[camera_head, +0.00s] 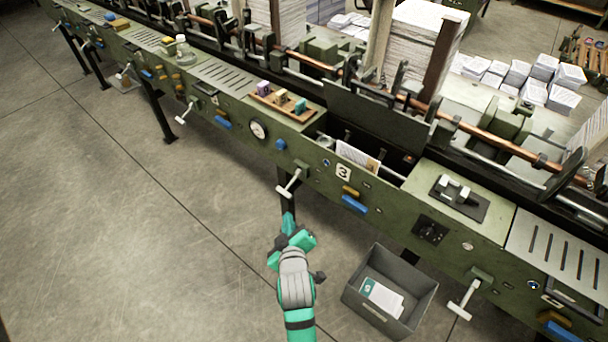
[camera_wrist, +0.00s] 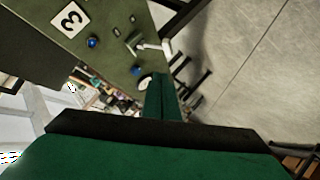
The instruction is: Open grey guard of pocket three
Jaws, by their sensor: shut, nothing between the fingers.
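Pocket three is marked by a white "3" plate (camera_head: 343,173) on the green machine front; the plate also shows turned in the wrist view (camera_wrist: 70,19). A dark grey guard panel (camera_head: 375,122) stands raised and tilted behind the pocket's opening. The pocket is uncovered, with printed sheets (camera_head: 358,158) visible inside. My gripper (camera_head: 288,218) is in front of the machine, below and left of the plate, apart from the guard. Its green fingers are shut together and empty in the wrist view (camera_wrist: 161,92). The guard is not identifiable in the wrist view.
A T-handle (camera_head: 291,182) sticks out left of the plate, close to my gripper. A blue lever (camera_head: 354,204) sits below the plate. A grey bin (camera_head: 390,290) with papers stands on the floor to the right.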

